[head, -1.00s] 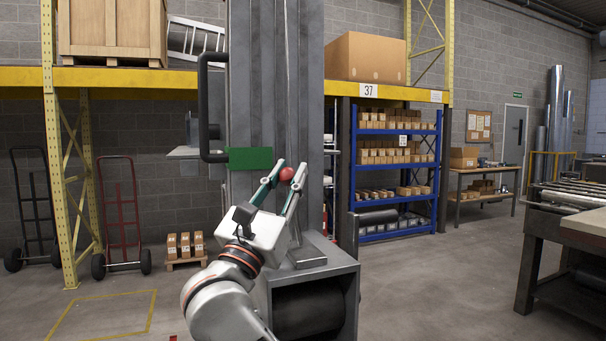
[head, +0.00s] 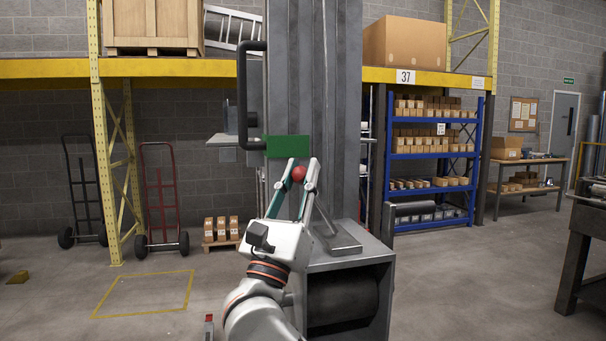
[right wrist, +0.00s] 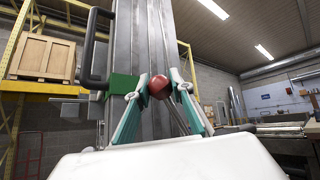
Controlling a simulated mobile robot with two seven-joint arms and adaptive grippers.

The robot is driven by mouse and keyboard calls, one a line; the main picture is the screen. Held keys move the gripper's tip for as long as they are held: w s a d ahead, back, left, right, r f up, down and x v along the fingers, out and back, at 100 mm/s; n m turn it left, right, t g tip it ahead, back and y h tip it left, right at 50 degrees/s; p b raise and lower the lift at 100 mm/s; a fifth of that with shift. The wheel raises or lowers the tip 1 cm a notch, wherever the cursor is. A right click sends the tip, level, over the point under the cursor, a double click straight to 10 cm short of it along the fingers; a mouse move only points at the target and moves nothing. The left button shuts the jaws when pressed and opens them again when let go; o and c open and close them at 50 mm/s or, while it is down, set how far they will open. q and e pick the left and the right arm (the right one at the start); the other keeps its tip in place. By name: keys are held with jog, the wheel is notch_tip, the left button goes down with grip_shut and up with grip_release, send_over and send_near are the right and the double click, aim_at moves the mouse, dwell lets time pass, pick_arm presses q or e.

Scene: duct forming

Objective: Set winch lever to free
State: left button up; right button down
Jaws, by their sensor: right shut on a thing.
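The winch lever's red ball knob (head: 299,172) is in front of the grey column in the head view. It also shows in the right wrist view (right wrist: 160,87), with a thin rod running down and right from it. My right gripper (head: 301,170) is shut on the knob, its green-and-white fingers either side of it. The fingertips (right wrist: 161,84) show close up in the right wrist view. In the head view the fingers and gripper body hide most of the rod. The grey winch housing with a dark drum (head: 343,300) is below right. My left gripper is not in view.
A green plate (head: 288,147) and a dark bent handle (head: 242,98) are on the column just above and left of my right gripper. Yellow racking, hand trucks and a blue shelf (head: 432,160) stand behind.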

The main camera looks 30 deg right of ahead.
jog(key=shift+a+f, duration=0.1)
jog(key=c, duration=1.7)
grip_release()
jog(key=shift+w, duration=0.1)
jog(key=v, duration=1.2)
